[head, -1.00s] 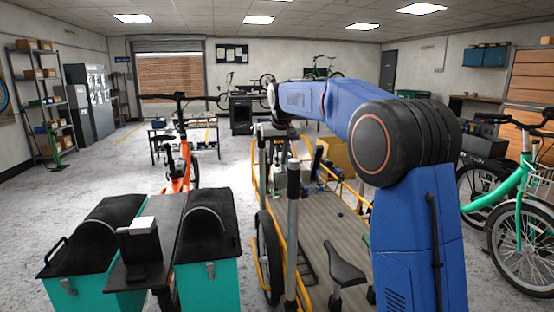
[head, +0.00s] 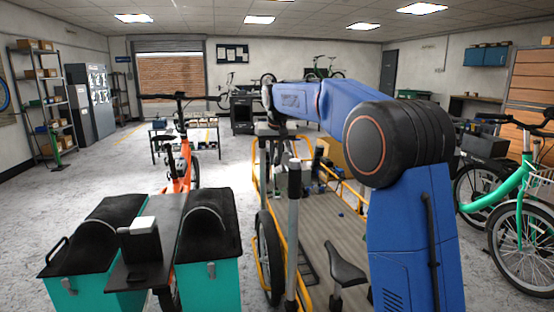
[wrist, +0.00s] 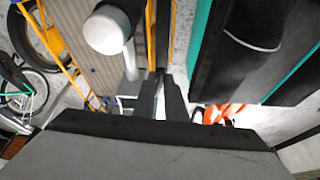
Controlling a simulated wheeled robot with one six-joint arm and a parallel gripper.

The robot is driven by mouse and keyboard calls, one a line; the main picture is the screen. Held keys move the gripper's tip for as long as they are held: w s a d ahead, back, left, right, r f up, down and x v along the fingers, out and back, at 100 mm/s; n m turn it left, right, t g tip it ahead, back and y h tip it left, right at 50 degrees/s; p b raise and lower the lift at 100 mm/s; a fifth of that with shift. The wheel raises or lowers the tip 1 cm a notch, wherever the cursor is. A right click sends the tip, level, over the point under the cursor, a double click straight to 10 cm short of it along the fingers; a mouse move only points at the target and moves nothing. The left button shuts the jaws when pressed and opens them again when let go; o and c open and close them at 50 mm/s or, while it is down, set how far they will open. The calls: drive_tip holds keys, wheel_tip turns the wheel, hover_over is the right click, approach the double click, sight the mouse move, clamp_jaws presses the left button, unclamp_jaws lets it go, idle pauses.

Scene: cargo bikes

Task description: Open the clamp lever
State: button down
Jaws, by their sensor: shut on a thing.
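In the wrist view my gripper (wrist: 160,88) has its two dark fingers close together, shut on a thin dark piece that looks like the clamp lever. The fingers hide most of it, and its angle cannot be made out. A thick grey post with a pale round end (wrist: 107,32) stands just left of the fingers, apart from them. In the head view my gripper is small and partly hidden behind the grey post (head: 293,240), by the yellow-framed cargo bike (head: 335,235); the lever cannot be made out there.
Teal boxes with black lids (head: 208,265) stand at the front left, with an orange bike (head: 180,170) behind them. A black saddle (head: 343,268) is beside the cargo deck. A green bike (head: 510,190) stands at the right. Open floor (head: 90,185) lies to the left.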

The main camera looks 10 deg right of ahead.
drive_tip(key=w+a+m+g+h, duration=0.3)
drive_tip(key=w+a+m, duration=0.1)
drive_tip(key=m, duration=0.8)
drive_tip(key=shift+w+a+m+h, duration=0.3)
drive_tip(key=shift+w+a+m, duration=0.1)
drive_tip(key=shift+w, duration=0.35)
drive_tip(key=c, duration=1.8)
unclamp_jaws()
drive_tip(key=shift+r, duration=0.1)
